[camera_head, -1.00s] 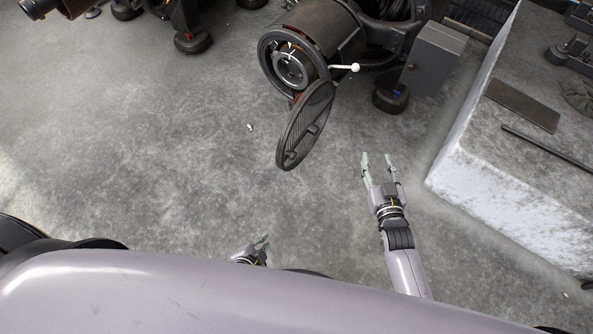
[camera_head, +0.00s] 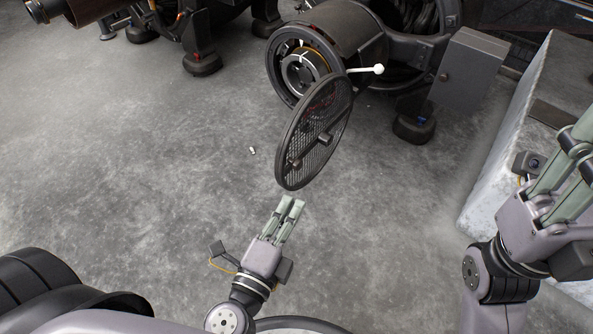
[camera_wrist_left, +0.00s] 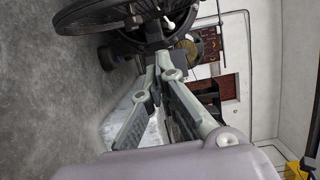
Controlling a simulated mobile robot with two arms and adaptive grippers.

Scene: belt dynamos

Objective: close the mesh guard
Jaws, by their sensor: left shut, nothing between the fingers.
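The mesh guard (camera_head: 314,135) is a round dark disc with a rim and a small bar handle. It stands swung open, tilted, in front of the round end of the dynamo (camera_head: 302,72). In the left wrist view the guard (camera_wrist_left: 118,14) shows at the top. My left gripper (camera_head: 291,203) is shut and empty, just below the guard's lower rim and seemingly apart from it. My right gripper (camera_head: 581,150) is at the right edge, raised near the camera; its fingertips are cut off, so its opening cannot be judged.
A white-knobbed lever (camera_head: 377,69) sticks out beside the dynamo's opening. A grey box (camera_head: 466,70) stands right of it. A pale stone block (camera_head: 508,150) is at the right. The concrete floor on the left is clear apart from a small white bit (camera_head: 252,150).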

